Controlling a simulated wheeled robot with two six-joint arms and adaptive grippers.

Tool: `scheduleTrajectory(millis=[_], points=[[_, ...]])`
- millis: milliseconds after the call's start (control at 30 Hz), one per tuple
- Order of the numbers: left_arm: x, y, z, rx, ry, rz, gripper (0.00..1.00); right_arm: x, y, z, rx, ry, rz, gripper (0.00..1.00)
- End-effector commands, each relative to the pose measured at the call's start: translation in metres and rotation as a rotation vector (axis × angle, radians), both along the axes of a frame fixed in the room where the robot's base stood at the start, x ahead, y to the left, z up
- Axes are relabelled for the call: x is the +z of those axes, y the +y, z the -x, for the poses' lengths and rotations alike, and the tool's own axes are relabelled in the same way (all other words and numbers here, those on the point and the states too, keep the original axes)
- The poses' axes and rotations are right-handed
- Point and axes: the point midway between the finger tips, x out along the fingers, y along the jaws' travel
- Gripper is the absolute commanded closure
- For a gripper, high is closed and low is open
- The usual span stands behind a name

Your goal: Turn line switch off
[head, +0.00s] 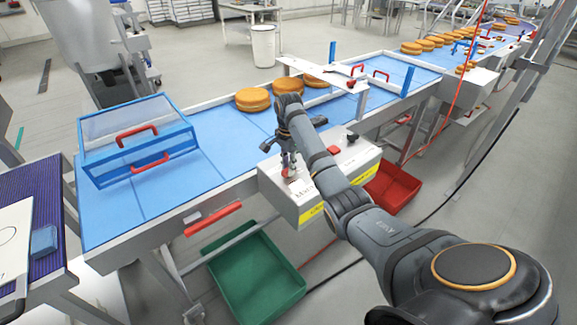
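A light grey control box (345,172) with printed lettering and yellow labels is fixed to the near side of the blue conveyor. A red button (333,150) and a small dark knob (352,138) sit on its top. My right gripper (291,172) points down over the left end of the box top, with its fingertips at or just above a small control there. The fingers mostly hide that control, so its position and any contact cannot be told. The finger gap is too small to judge. My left gripper is not in view.
The blue conveyor (205,140) carries round orange-brown cakes (253,98) and a clear blue-framed cover (135,125) with red handles. A green crate (253,280) and a red crate (392,187) stand below the box. A red cable (460,80) hangs at right.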

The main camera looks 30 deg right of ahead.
Motion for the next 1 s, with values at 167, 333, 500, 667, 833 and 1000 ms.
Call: scheduleTrajectory(millis=[167,333,500,667,833,1000], points=[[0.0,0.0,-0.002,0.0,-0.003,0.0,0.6,0.001,0.0,0.0,0.0,-0.001,0.0,1.0],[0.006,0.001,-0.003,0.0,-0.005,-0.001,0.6,0.002,0.0,0.0,0.018,0.0,0.0,1.0],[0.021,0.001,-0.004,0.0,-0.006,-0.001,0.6,0.006,0.0,0.0,0.084,-0.001,0.001,1.0],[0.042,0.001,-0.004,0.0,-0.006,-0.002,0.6,0.008,0.0,0.001,0.198,0.001,0.0,1.0],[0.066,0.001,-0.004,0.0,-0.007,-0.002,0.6,0.009,0.0,0.0,0.354,0.001,0.001,1.0],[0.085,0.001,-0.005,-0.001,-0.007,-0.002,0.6,0.007,0.0,0.0,0.516,0.0,0.001,1.0]])
